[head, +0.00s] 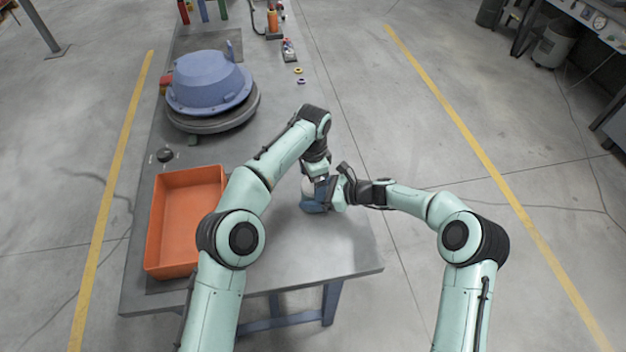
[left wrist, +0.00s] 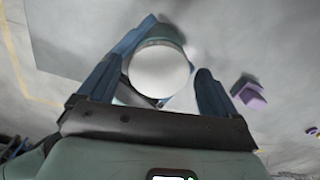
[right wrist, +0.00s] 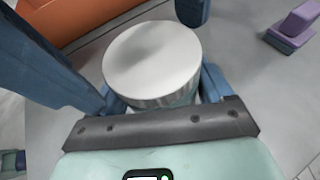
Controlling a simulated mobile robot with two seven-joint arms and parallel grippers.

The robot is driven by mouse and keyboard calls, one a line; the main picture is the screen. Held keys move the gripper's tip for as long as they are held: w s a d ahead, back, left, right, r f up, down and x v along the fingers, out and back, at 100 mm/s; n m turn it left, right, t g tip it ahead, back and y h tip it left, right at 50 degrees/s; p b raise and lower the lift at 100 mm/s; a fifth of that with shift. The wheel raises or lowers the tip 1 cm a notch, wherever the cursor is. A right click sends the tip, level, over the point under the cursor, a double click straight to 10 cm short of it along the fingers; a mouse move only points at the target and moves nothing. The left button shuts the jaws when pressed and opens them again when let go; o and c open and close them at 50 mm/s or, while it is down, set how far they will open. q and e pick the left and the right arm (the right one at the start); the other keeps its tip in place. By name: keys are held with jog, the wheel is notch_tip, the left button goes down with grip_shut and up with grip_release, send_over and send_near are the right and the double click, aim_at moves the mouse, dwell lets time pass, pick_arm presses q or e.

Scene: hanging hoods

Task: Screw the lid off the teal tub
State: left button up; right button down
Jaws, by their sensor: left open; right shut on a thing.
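The tub's round white lid (right wrist: 152,62) fills the middle of the right wrist view, with a ribbed rim and a little of the teal tub (right wrist: 186,98) below it. The lid also shows from above in the left wrist view (left wrist: 159,72). My right gripper (head: 328,197) comes in from the right and is shut on the tub at the table's right side. My left gripper (head: 316,186) points down over the lid, its blue fingers open on either side of it. In the head view the grippers hide most of the tub.
An orange tray (head: 158,222) lies left on the grey table (head: 270,262). A blue hood-like part (head: 208,80) sits on a round dark base further back. A purple block (right wrist: 294,24) stands beyond the tub. The table's front right is clear.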

pick_arm(q)
jog(key=r, duration=0.3)
jog(key=shift+d+r, duration=0.25)
jog(key=shift+r, duration=0.25)
jog(key=shift+c, duration=1.2)
notch_tip(320, 180, up, 2)
jog(key=shift+m, duration=0.7)
jog(key=shift+c, duration=0.2)
jog(key=shift+a+r+m, duration=0.1)
jog(key=shift+r+m, duration=0.3)
jog(key=shift+r, duration=0.15)
jog(key=shift+a+f, duration=0.15)
jog(key=shift+f, duration=3.7)
jog(key=c, duration=0.8)
jog(key=o, duration=1.1)
